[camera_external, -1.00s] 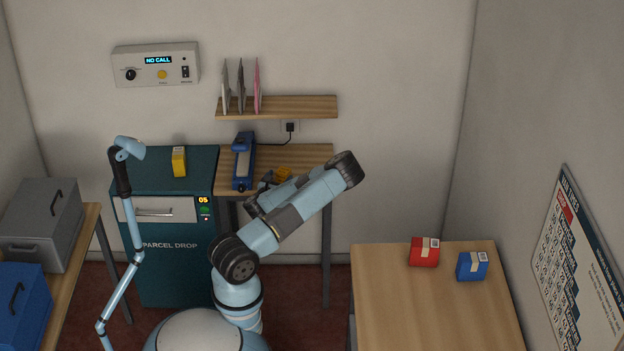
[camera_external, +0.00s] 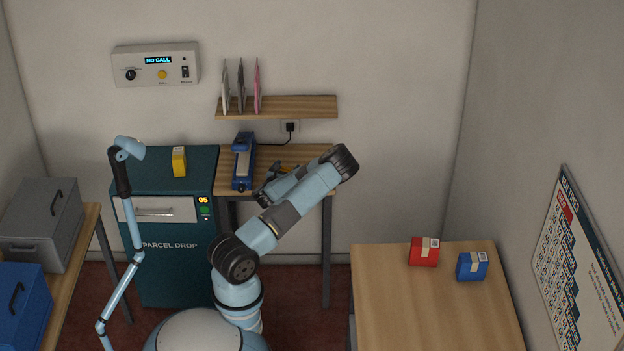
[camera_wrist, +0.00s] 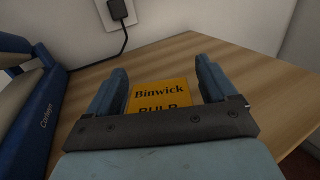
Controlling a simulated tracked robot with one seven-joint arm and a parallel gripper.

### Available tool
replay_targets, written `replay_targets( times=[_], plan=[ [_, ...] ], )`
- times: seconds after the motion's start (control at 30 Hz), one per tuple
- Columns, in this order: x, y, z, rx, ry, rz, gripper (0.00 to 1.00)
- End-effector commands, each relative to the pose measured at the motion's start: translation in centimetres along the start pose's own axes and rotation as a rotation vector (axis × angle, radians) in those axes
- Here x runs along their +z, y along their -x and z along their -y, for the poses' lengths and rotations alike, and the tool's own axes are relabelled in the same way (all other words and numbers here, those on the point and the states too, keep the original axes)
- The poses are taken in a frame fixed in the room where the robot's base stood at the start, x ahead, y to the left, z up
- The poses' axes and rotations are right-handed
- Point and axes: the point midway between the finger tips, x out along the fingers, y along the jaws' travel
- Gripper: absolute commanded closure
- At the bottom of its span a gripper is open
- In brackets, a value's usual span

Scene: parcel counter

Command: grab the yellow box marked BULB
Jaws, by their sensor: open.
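The yellow box marked BULB (camera_wrist: 160,94) lies on the wooden bench in the wrist view, its face reading "Binwick" with the lower word partly cut off by my gripper. My gripper (camera_wrist: 161,72) is open, with one blue finger on each side of the box. I see a gap at the right finger; whether the left finger touches the box I cannot tell. In the external view my gripper (camera_external: 272,184) is low over the bench, and the box is mostly hidden behind it.
A blue device (camera_external: 243,162) stands left of my gripper on the bench (camera_external: 318,153). Another yellow box (camera_external: 179,162) sits on the parcel drop (camera_external: 165,245). A red box (camera_external: 424,252) and a blue box (camera_external: 472,267) are on the right table (camera_external: 430,310). A shelf (camera_external: 300,106) hangs above.

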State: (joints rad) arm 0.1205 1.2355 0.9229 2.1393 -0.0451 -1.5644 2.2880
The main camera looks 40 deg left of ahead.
Motion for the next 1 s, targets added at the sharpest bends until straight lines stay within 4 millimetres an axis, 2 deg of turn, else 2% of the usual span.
replay_targets(
  times=[0.07, 0.63, 0.87, 1.0],
  plan=[
    [-0.06, 0.02, 0.02, 0.0, 0.0, -0.001, 0.17],
    [-0.1, 0.08, 0.03, 0.0, 0.0, -0.002, 0.71],
    [-0.03, 0.08, 0.03, 0.0, 0.0, -0.002, 0.71],
    [0.85, 0.04, 0.05, 0.0, -0.001, 0.0, 0.71]
  ],
)
